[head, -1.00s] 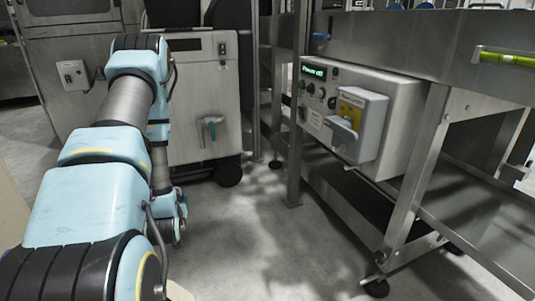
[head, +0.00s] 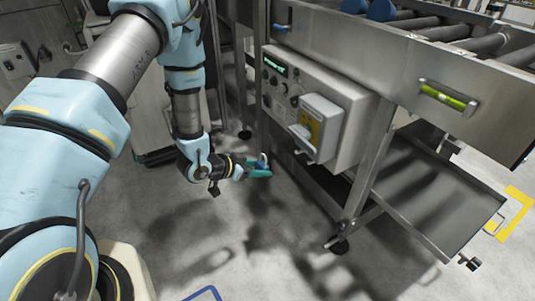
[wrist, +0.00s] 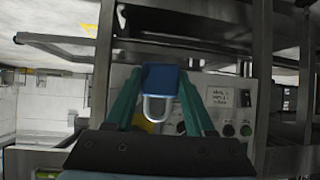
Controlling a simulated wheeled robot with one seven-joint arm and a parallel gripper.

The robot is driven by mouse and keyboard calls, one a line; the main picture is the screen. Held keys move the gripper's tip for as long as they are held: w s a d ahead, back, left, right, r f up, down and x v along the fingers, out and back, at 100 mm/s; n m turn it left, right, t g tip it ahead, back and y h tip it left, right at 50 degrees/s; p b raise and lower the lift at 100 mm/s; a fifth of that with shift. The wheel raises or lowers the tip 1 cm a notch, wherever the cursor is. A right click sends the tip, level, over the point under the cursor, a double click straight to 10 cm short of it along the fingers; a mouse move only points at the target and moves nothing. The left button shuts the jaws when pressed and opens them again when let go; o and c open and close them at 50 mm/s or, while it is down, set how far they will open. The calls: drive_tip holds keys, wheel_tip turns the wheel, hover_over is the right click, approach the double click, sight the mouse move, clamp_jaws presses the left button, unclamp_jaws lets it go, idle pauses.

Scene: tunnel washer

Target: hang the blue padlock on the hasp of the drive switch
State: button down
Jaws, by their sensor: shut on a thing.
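The blue padlock (wrist: 162,78) is between the two green fingers of my gripper (wrist: 160,84) in the wrist view, its silver shackle pointing down in that picture. In the head view my gripper (head: 258,170) is low, left of and below the drive switch, with the padlock (head: 262,164) small at its tip. The drive switch (head: 322,122) is a grey box with a yellow plate on the front of the control box. A pale grey lever part (head: 301,137) juts from its lower left. I cannot make out the hasp clearly. The padlock is apart from the switch.
The control box (head: 352,110) has a green display and several knobs, and hangs under the steel conveyor frame (head: 365,55). A steel leg (head: 372,165) and a lower tray (head: 440,190) stand to the right. Open floor (head: 215,240) lies in front.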

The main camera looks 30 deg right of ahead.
drive_tip(key=s+d+m+g+b, duration=0.1)
drive_tip(key=s+d, duration=0.2)
drive_tip(key=d, duration=0.8)
drive_tip(key=shift+s+f+b, duration=0.15)
drive_tip(key=shift+s+b, duration=0.1)
drive_tip(key=shift+b, duration=0.1)
idle(0.7)
drive_tip(key=shift+d, duration=0.15)
idle(0.5)
drive_tip(key=shift+c, duration=0.9)
unclamp_jaws()
